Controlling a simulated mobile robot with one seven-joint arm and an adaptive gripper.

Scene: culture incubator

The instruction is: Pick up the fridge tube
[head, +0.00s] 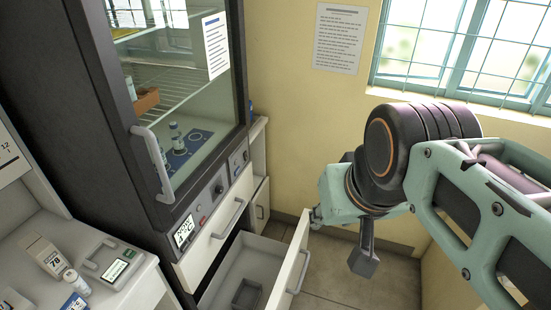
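The fridge is a tall dark cabinet (110,130) with a glass door (215,95) that looks shut. Behind the glass, a small capped tube (176,137) stands upright on a blue patterned mat (197,143) on the cabinet floor. Another tube (161,152) shows partly behind the door handle (152,165). One more pale tube (129,86) stands on a shelf beside a brown rack (147,101). I cannot tell which is the fridge tube. My gripper (316,217) is at the right, outside the cabinet near the open drawer's front.
A drawer (235,268) below the cabinet is pulled out, with a small dark tray (246,293) inside. Its front panel (293,262) stands into the floor space. A left counter (130,295) holds a box (45,255), bottles and a display device (115,268). Floor shows at right.

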